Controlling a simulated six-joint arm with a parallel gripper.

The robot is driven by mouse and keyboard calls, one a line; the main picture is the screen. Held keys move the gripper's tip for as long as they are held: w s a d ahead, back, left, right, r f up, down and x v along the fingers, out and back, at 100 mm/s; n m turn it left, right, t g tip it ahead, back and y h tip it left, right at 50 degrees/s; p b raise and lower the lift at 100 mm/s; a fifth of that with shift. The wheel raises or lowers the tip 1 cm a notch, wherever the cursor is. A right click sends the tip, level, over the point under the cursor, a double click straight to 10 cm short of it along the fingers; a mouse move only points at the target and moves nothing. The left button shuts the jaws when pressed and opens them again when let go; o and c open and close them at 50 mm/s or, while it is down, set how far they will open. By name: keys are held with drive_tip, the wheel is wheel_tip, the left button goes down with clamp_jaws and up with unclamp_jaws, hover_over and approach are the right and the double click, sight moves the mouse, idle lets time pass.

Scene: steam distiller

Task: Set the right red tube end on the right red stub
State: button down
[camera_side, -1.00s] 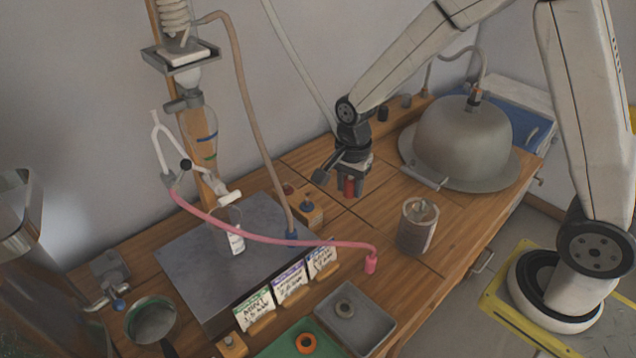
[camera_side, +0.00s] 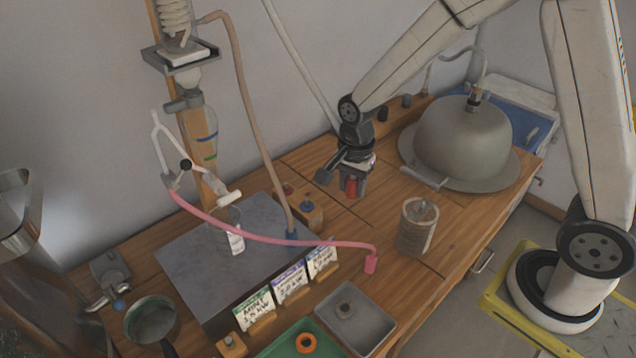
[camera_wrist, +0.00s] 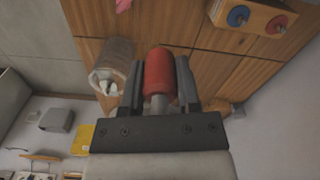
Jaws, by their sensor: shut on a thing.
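My gripper (camera_side: 351,190) is shut on a red cylindrical tube end (camera_wrist: 158,72), held above the bench with its grey stem toward the gripper body in the wrist view. The red piece also shows below my gripper in the side view (camera_side: 351,187). Whether a tube runs from it cannot be told. A small wooden block to the left of my gripper carries a red stub (camera_side: 288,188) and a blue stub (camera_side: 307,205). In the wrist view the red stub (camera_wrist: 277,25) and blue stub (camera_wrist: 238,16) are at the upper right, apart from the held piece.
A ribbed jar (camera_side: 416,230) stands right of and below my gripper. A pink hose (camera_side: 300,243) hangs across a metal plate (camera_side: 190,258), its end free. A brown hose (camera_side: 245,105) comes down left of the block. A domed metal vessel (camera_side: 462,140) stands at the right.

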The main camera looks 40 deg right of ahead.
drive_tip(key=w+f, duration=0.2)
drive_tip(key=w, duration=1)
hover_over(286, 184)
wheel_tip(286, 184, down, 4)
drive_tip(key=shift+s+r, duration=0.1)
drive_tip(key=shift+f, duration=0.3)
drive_tip(key=shift+f, duration=1.8)
drive_tip(key=shift+f, duration=0.35)
drive_tip(key=shift+f, duration=0.3)
drive_tip(key=shift+f, duration=0.7)
